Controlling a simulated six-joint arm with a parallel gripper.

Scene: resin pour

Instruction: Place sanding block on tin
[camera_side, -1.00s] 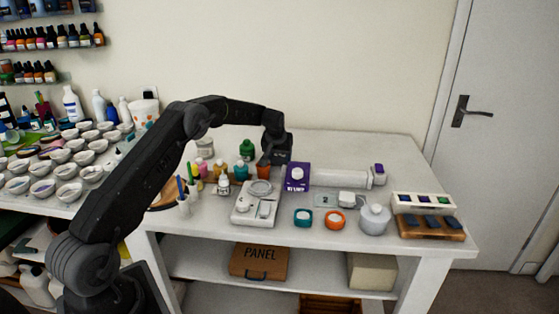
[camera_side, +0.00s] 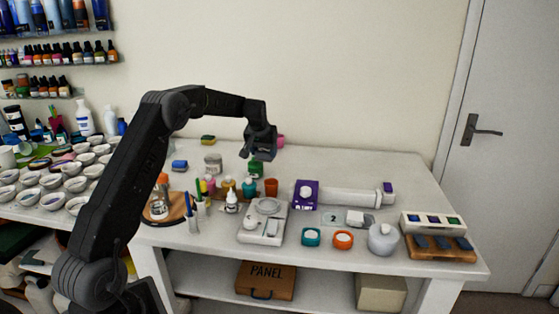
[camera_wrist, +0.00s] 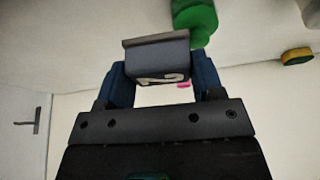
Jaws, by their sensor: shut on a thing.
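My gripper (camera_side: 262,150) is raised over the back of the table, above the green bottle (camera_side: 256,168). It is shut on a dark grey block, which I take to be the sanding block (camera_side: 264,156). In the wrist view the block (camera_wrist: 160,62) sits between the blue fingers, with a pale marking on its face. A pale grey round tin (camera_side: 212,164) stands on the table to the left of my gripper and lower. Nothing is seen on its top.
An orange cup (camera_side: 271,187), a teal bottle (camera_side: 249,187) and other small bottles stand below and in front of my gripper. A blue block (camera_side: 179,165) lies left of the tin. A yellow-green sponge (camera_side: 208,140) lies behind it. A scale (camera_side: 263,222) stands at the front.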

